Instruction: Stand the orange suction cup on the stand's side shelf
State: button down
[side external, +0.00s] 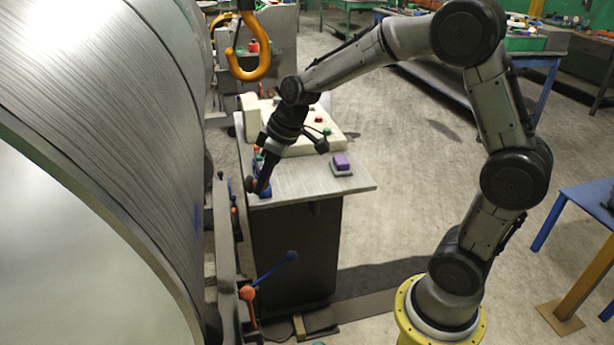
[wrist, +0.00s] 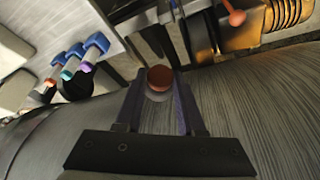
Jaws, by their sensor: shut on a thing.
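My gripper (side external: 257,184) is low at the left edge of the grey side shelf (side external: 310,179) in the side view, beside the large roll. In the wrist view my gripper (wrist: 158,76) has its two fingers on either side of a round, dark orange-red piece with a paler part under it. I take this to be the orange suction cup (wrist: 159,79). It is held over or in front of the curved roll surface, apart from the shelf in the wrist view. In the side view the cup is mostly hidden at my fingertips.
The ribbed roll (side external: 120,95) fills the left side. Several blue-ended pieces (wrist: 95,42) are at the upper left in the wrist view. A cream control box (side external: 295,135) and a purple block (side external: 341,161) are on the shelf. A yellow hook (side external: 249,65) hangs above.

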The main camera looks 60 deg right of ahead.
jog(key=shift+w+d+f+m+h, duration=0.75)
jog(key=shift+d+f+m, duration=1.25)
jog(key=shift+f, duration=3.15)
jog(key=s+r+m+g+y, duration=0.4)
jog(key=s+r+m, duration=0.15)
jog(key=m, duration=1.25)
jog(key=s+d+r+m+t+y, duration=0.2)
jog(key=d+r+m+t, duration=0.15)
jog(key=d, duration=0.35)
jog(key=s+d+r+m+t+y, duration=0.1)
jog(key=d+r+m+t+y, duration=0.15)
jog(key=d+m+t, duration=0.35)
jog(key=w+d+f, duration=0.2)
jog(key=w+f, duration=0.1)
jog(key=w+d+f+n+g, duration=0.1)
jog(key=w+d+f, duration=0.2)
jog(key=w, duration=0.1)
jog(key=w+d+f+g, duration=0.1)
jog(key=w+d+f, duration=0.1)
jog(key=w, duration=0.2)
jog(key=shift+d+f+h, duration=0.15)
jog(key=shift+f+h, duration=0.25)
jog(key=shift+w+d+f, duration=0.25)
jog(key=shift+w+f, duration=0.15)
jog(key=shift+f, duration=1.6)
